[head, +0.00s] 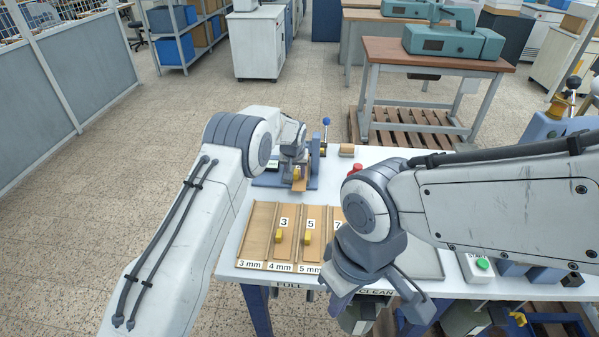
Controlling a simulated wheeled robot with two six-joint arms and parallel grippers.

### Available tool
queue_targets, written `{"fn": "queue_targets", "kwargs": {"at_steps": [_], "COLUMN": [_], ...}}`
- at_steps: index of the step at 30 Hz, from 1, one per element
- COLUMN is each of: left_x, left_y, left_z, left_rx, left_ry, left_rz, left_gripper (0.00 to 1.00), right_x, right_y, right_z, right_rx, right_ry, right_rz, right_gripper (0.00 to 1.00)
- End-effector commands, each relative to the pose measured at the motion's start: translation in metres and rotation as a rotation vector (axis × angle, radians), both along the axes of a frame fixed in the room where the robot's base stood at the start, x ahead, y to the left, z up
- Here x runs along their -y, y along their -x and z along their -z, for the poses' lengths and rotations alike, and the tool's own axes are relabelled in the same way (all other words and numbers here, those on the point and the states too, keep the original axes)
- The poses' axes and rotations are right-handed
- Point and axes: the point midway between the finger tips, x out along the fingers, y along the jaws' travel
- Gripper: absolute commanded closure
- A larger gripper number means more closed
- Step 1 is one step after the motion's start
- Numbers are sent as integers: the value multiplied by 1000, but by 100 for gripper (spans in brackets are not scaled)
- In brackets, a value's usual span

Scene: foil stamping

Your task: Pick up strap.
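A strap cannot be picked out with certainty. Tan strips (260,232) lie in the lanes of a board labelled 3 mm, 4 mm and 5 mm, near the table's front left. Yellow blocks sit on strips marked 3 and 5. A small brown piece (300,184) shows at the press, just below my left gripper (297,168). The gripper's fingers are small and partly hidden there, so I cannot tell its opening. My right gripper (380,303) is over the table's front edge, its fingers spread wide, with nothing visible between them. It hides part of the board's right side.
The press (316,160) with a blue-knobbed lever stands at the table's back left. A brown block (347,150) and a red button (355,169) are beside it. A green button (482,264) is at the right. Bins are below the front edge.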

Motion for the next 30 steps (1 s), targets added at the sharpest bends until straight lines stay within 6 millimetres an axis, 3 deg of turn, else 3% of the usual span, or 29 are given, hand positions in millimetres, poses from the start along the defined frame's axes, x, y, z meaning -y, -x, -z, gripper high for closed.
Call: {"fn": "queue_targets", "kwargs": {"at_steps": [1,3,14,21,30], "left_x": [0,0,0,0,-1], "left_y": [0,0,0,0,32], "left_z": [0,0,-1,-12,-11], "left_rx": [0,0,1,2,0], "left_ry": [0,0,0,0,-1], "left_rz": [0,0,0,1,2], "left_gripper": [79,100,100,100,100], "right_x": [0,0,0,0,0], "right_y": [0,0,0,0,0], "right_z": [0,0,1,16,27], "right_rx": [0,0,0,0,0], "right_ry": [0,0,0,0,0], "right_rz": [0,0,0,-1,-1], "right_gripper": [100,100,100,100,100]}}
